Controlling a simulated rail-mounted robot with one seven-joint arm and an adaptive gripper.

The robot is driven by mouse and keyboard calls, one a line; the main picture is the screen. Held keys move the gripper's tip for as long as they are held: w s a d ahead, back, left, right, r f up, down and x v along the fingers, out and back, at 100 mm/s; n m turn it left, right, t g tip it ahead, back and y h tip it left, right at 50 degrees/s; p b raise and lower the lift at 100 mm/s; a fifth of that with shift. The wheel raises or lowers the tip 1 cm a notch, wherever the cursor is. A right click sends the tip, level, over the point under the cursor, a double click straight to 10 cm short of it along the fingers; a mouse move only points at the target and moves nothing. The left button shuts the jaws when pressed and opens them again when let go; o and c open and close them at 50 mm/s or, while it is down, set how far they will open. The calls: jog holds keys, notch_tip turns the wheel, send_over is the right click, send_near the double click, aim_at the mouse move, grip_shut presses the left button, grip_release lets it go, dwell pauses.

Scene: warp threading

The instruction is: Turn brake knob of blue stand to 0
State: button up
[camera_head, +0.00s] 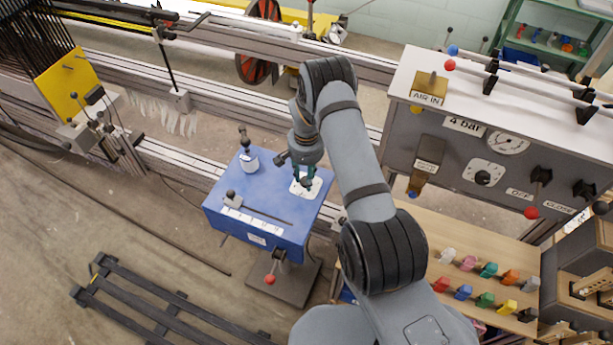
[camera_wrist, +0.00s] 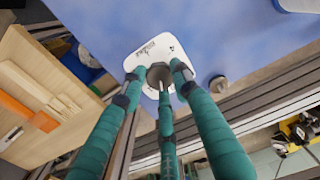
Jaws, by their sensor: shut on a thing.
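The blue stand (camera_head: 222,190) is left of centre in the head view. Its blue top (camera_wrist: 230,45) fills the upper part of the wrist view. A white dial plate (camera_head: 313,190) lies at the right end of the top, and the plate also shows in the wrist view (camera_wrist: 135,63). A dark round brake knob (camera_wrist: 157,73) sits on the plate. My gripper (camera_head: 306,183) points down over it. Its teal fingers (camera_wrist: 158,84) are closed around the knob. The fingers hide part of the dial, and its markings are too small to read.
A black handle with a white base (camera_head: 249,160) and a slider lever (camera_head: 231,197) stand on the blue top. A red-tipped lever (camera_head: 270,279) is at its front. The grey air panel (camera_head: 440,150) and a wooden table with coloured pegs (camera_head: 480,260) stand to the right.

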jog(key=c, duration=0.4)
jog(key=n+b, duration=0.1)
jog(key=b, duration=0.1)
jog(key=shift+f+b, duration=0.3)
jog(key=shift+f, duration=0.1)
jog(key=shift+n+b, duration=0.65)
jog(key=shift+n, duration=0.15)
jog(key=n, duration=0.1)
jog(key=n+b, duration=0.1)
jog(key=shift+r+n, duration=0.3)
jog(key=shift+r, duration=0.1)
jog(key=o, duration=1.1)
jog(key=shift+o, duration=0.2)
jog(key=shift+r, duration=0.1)
